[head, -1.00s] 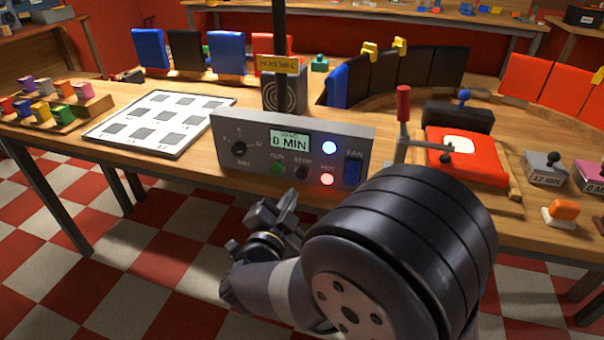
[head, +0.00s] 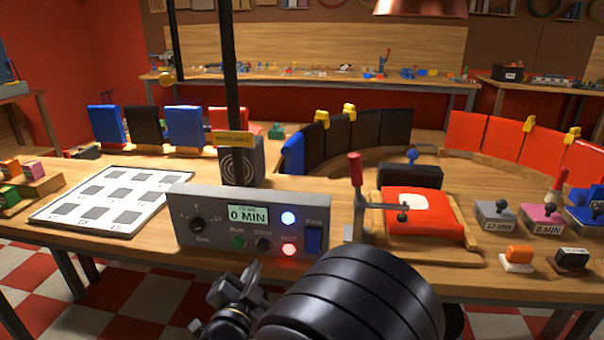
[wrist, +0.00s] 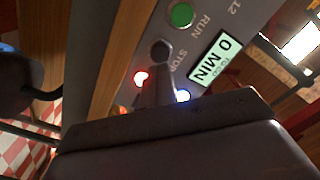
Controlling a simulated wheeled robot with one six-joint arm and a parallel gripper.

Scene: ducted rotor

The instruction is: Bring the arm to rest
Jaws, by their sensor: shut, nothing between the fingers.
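My gripper (head: 240,285) is low in front of the bench, in the lower middle of the head view, folded in beside my black arm joint. Its jaws are shut and hold nothing. In the wrist view my gripper (wrist: 155,85) shows as a dark shape across the grey control panel. The control panel (head: 182,225) stands at the bench's front edge, just beyond my gripper. Its display (head: 248,215) reads 0 MIN. A blue-white light and a red light glow on it. I cannot tell from these views whether my gripper touches the panel.
The wooden bench (head: 130,240) carries a white board with grey squares (head: 100,195), a red pad under a clamp (head: 425,220), and stamp-like blocks (head: 497,215) at right. A black post (head: 231,90) rises behind the panel. Checkered floor lies open at lower left.

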